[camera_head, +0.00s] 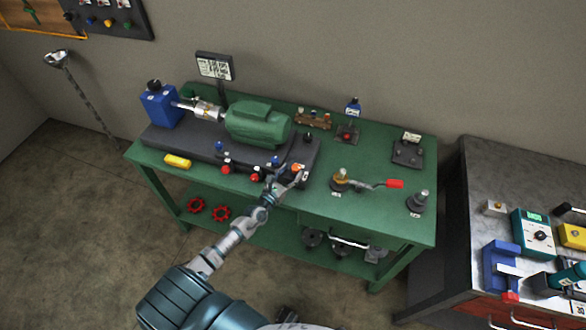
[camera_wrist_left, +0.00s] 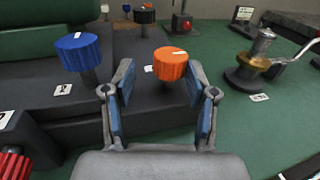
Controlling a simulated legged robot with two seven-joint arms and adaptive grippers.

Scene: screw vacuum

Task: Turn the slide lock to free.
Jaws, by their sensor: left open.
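An orange knob (camera_wrist_left: 171,63) with a white mark on top stands on the dark base plate (camera_head: 215,157), at its right front corner. I cannot read which knob is labelled as the slide lock. My left gripper (camera_head: 287,176) reaches in over the front edge of the green bench. In the left wrist view its two blue-padded fingers are open, with the orange knob between and just beyond their tips. I cannot tell whether they touch it. A blue knob (camera_wrist_left: 78,51) stands left of the gripper.
Red knobs (camera_head: 226,169) line the front of the base plate. A green motor (camera_head: 258,122) and a blue box (camera_head: 161,106) sit behind. A brass valve with a red-ended lever (camera_head: 394,184) stands to the right.

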